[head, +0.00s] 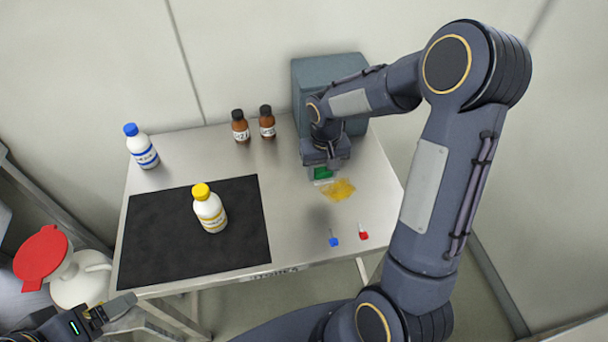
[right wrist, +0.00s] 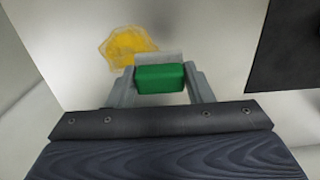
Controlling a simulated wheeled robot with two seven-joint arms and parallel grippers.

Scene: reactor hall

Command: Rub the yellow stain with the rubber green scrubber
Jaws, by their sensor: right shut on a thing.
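The yellow stain (head: 338,190) lies on the metal table, right of the middle. It also shows in the right wrist view (right wrist: 128,47), just beyond the scrubber. My right gripper (head: 323,172) is shut on the green scrubber (head: 322,173), which shows between its fingers in the right wrist view (right wrist: 160,78). The scrubber is at the back edge of the stain in the head view. Whether it touches the table I cannot tell. My left gripper (head: 110,309) is at the lower left, off the table; its fingertips are too small to judge.
A black mat (head: 150,240) bears a yellow-capped bottle (head: 210,210). A blue-capped bottle (head: 141,147) and two brown bottles (head: 240,127) stand at the back. A grey box (head: 310,75) is behind my right gripper. Small blue (head: 334,241) and red (head: 363,235) items lie near the front edge.

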